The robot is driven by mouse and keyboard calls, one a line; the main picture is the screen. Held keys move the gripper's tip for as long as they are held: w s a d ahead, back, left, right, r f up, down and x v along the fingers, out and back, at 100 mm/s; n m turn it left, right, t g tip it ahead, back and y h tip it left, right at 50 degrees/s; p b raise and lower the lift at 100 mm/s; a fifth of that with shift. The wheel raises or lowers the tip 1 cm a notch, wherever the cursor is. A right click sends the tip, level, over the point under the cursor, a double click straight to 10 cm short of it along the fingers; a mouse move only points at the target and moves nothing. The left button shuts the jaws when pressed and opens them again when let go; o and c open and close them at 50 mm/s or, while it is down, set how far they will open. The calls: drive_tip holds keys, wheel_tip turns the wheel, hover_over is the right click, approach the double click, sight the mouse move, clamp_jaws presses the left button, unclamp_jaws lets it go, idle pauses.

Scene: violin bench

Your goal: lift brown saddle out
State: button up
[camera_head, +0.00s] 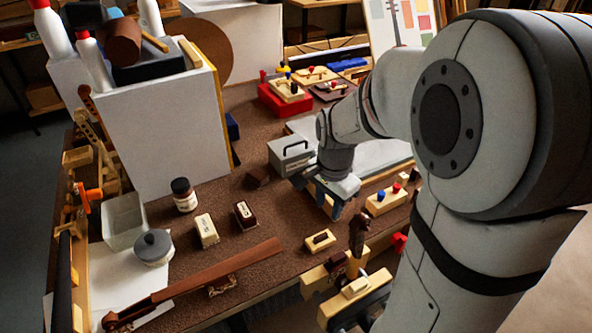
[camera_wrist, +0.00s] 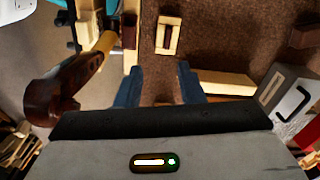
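My gripper (camera_head: 330,207) hangs above the bench, pointing down in front of the grey handled box. In the wrist view its two blue fingers (camera_wrist: 159,88) stand wide apart with only brown bench top between them. I cannot tell for sure which piece is the saddle. A small dark brown piece (camera_head: 337,263) sits between pale wooden blocks (camera_head: 318,281) at the bench's front edge, nearer the head camera than my gripper. It seems to show in the wrist view as a brown piece (camera_wrist: 130,33) beyond the left finger. My gripper touches neither it nor the blocks.
A slotted cream block (camera_head: 320,241) lies near the pale blocks. A dark scroll-like piece (camera_head: 358,232) rises close by. The grey box (camera_head: 291,157) and a block with coloured pegs (camera_head: 387,200) flank my gripper. A long brown neck (camera_head: 205,282) lies front left.

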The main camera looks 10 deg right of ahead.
sight(323, 236)
drive_tip(key=f, duration=0.2)
drive_tip(key=w+f+m+b, duration=0.1)
drive_tip(key=f, duration=0.1)
drive_tip(key=w+f+m, duration=0.1)
drive_tip(key=f, duration=0.1)
drive_tip(key=shift+g+b, duration=0.3)
drive_tip(key=shift+b, duration=0.05)
drive_tip(key=shift+m, duration=0.3)
wheel_tip(323, 236, down, 8)
drive_tip(key=shift+r+b, duration=0.25)
drive_tip(key=shift+b, duration=0.15)
drive_tip(key=shift+c, duration=0.5)
clamp_jaws()
